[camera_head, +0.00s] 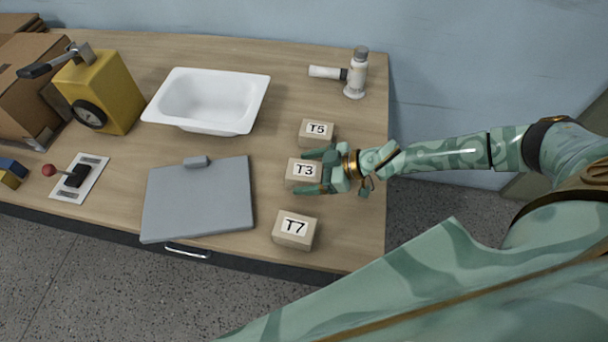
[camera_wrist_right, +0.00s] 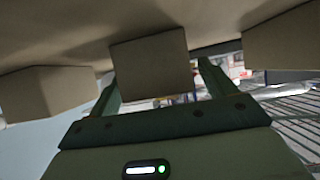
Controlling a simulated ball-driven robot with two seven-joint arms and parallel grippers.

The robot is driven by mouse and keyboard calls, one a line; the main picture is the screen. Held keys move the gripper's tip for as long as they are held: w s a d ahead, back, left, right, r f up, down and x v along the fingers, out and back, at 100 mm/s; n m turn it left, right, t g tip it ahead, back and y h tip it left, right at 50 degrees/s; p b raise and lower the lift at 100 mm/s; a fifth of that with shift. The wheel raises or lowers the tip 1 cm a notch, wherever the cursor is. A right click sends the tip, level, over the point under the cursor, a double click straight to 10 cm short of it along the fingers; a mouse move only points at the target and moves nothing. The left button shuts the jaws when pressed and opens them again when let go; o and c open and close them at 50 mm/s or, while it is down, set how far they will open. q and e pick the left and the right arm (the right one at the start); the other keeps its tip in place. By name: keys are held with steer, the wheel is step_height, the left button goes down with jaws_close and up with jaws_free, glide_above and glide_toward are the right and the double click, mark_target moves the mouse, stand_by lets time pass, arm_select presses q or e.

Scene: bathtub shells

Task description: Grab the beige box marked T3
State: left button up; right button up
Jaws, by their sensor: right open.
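The beige box marked T3 (camera_head: 304,171) stands on the wooden table, in the middle of a row of three boxes near the right edge. My right gripper (camera_head: 318,172) is open, with one finger along the far side and one along the near side of T3. In the right wrist view a beige box (camera_wrist_right: 152,66) sits between the two open fingers (camera_wrist_right: 160,85). I cannot tell whether the fingers touch it. My left gripper is in neither view.
Box T5 (camera_head: 316,131) stands close behind T3, and box T7 (camera_head: 295,230) stands in front. A grey laptop-like panel (camera_head: 197,205) lies to the left.

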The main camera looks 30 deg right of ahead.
steer(key=shift+w+a+f, duration=0.3)
steer(key=shift+w+a, duration=0.05)
steer(key=shift+a, duration=0.1)
steer(key=shift+c, duration=0.3)
steer(key=c, duration=1.2)
steer(key=shift+o, duration=0.2)
steer(key=shift+r, duration=0.1)
